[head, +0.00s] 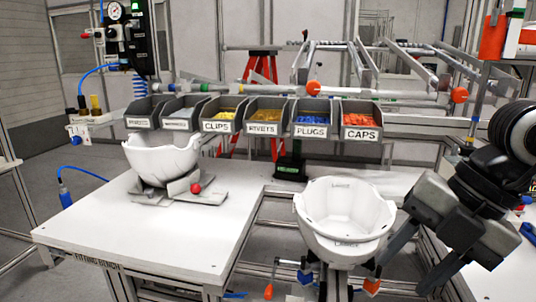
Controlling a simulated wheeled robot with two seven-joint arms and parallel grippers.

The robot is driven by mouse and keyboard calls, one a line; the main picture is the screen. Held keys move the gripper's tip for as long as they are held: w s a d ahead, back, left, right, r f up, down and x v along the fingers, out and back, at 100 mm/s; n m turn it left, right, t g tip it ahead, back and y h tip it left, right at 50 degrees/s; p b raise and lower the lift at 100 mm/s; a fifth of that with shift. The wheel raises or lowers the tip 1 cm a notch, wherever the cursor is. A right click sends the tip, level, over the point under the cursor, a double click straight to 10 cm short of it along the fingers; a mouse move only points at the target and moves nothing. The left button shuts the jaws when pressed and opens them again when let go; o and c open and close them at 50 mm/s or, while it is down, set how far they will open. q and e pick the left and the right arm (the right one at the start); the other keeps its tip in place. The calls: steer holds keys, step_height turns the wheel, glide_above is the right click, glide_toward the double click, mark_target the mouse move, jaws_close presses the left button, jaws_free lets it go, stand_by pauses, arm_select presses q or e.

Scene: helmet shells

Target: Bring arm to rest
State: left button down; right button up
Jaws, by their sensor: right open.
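My right gripper (404,277) is at the right, its arm coming in from the right edge. Its two dark fingers are apart and point down and left, with nothing seen between them. A white helmet shell (345,222) sits open side up on a holder just left of the gripper. The nearer finger tips look close to the shell's right side; I cannot tell whether they touch. A second white helmet shell (165,163) rests open side up on a grey fixture (180,190) on the bench. My left gripper is not in view.
The white fitting bench (130,240) has clear room at its front left. A row of grey bins (267,118) with labelled parts hangs behind it. A clamp with orange and blue ends (371,286) stands below the nearer shell. Another white table (500,272) is at the right.

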steer(key=s+a+r+g+y, duration=0.2)
steer(key=a+y, duration=1.3)
steer(key=y, duration=0.2)
steer(key=w+d+f+m+t+h, duration=0.4)
steer(key=f+m+t+h, duration=0.3)
steer(key=f+m+t, duration=0.3)
steer(key=w+d+f+m+t+h, duration=0.35)
steer(key=f+m+t+h, duration=0.25)
steer(key=f+m+t, duration=0.45)
steer(key=s+d+f+m+g+h, duration=0.1)
steer(key=s+f+m+g+h, duration=0.1)
steer(key=s+f, duration=0.4)
steer(key=s+d+f+m+g+h, duration=0.2)
steer(key=s+f+g, duration=0.5)
steer(key=f, duration=0.4)
steer(key=shift+f+m+h, duration=0.2)
steer(key=shift+m+h, duration=0.65)
steer(key=shift+h, duration=0.05)
steer(key=shift+w, duration=0.1)
